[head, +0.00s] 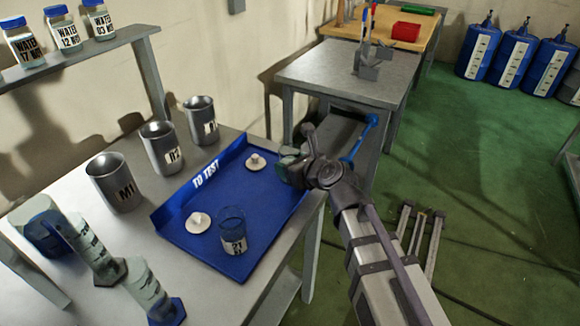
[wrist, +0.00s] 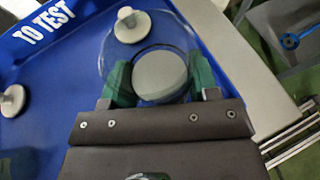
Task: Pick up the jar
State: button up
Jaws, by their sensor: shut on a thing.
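My gripper (head: 291,160) is at the right edge of the blue tray (head: 262,195) marked TO TEST. In the wrist view, the green fingers of my gripper (wrist: 161,78) are shut on the jar (wrist: 160,74). I see it as a pale disc between the fingers with a clear round glass rim around it, over the tray. In the head view the held jar is hard to make out behind the fingers. Whether it touches the tray I cannot tell. Another clear jar (head: 233,235), with a label, stands at the tray's front.
Two pale knobbed lids (head: 255,161) (head: 198,222) lie on the tray. Several metal cups (head: 117,182) stand left of it. Water jars (head: 62,30) stand on a shelf. A grey side table (head: 330,75) is behind.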

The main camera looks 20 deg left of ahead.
notch_tip(320, 180, up, 10)
jog(key=p, duration=1)
jog(key=shift+w+d, duration=0.1)
